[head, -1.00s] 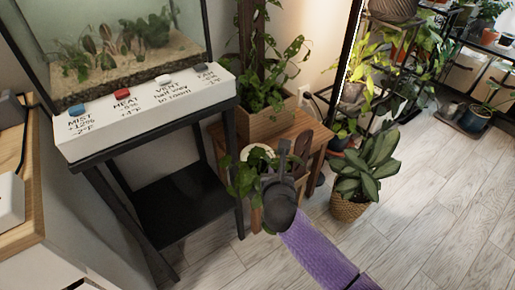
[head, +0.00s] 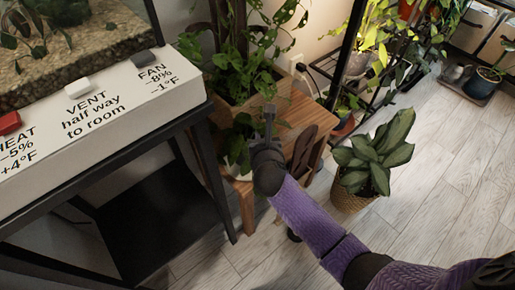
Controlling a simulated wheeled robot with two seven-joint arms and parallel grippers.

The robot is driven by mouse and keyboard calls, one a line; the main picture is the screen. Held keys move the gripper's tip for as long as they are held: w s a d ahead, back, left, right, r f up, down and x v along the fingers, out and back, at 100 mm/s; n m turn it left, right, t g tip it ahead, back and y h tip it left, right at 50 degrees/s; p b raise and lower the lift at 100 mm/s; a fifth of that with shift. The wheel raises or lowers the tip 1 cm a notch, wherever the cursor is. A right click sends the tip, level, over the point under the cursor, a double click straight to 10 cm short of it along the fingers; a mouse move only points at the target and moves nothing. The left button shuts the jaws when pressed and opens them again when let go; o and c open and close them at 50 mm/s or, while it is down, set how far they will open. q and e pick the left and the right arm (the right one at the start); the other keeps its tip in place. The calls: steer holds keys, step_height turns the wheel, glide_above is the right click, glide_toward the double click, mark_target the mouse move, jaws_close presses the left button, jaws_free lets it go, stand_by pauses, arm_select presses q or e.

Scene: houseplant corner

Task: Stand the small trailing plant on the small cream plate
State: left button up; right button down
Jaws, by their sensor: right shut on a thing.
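The small trailing plant (head: 239,142), with green leaves hanging around a pale pot, is at the left side of the wooden stool, in front of the wooden planter. My right gripper (head: 269,120) is at the plant's right side, shut on it. The gripper and wrist hide part of the plant and the stool top behind. I cannot make out the small cream plate; a pale patch below the leaves may be only the pot. My left gripper is not in view.
A larger climbing plant (head: 252,62) rises behind. The terrarium stand's white control panel (head: 105,112) is close on the left. A basket plant (head: 375,158) stands on the floor at right.

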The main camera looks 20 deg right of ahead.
step_height(320, 180, down, 3)
steer(key=shift+f+b, duration=0.15)
steer(key=shift+b, duration=0.75)
steer(key=shift+r, duration=0.4)
steer(key=shift+f, duration=0.25)
steer(key=c, duration=0.7)
jaws_free()
steer(key=shift+c, duration=0.2)
steer(key=shift+r, duration=0.15)
arm_select(q)
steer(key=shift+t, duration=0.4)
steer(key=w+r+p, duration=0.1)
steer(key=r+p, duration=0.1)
steer(key=p, duration=0.2)
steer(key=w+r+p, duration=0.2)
steer(key=p, duration=0.2)
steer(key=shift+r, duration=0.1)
arm_select(e)
steer(key=v, duration=1.2)
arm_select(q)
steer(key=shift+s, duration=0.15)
arm_select(e)
steer(key=shift+s, duration=0.1)
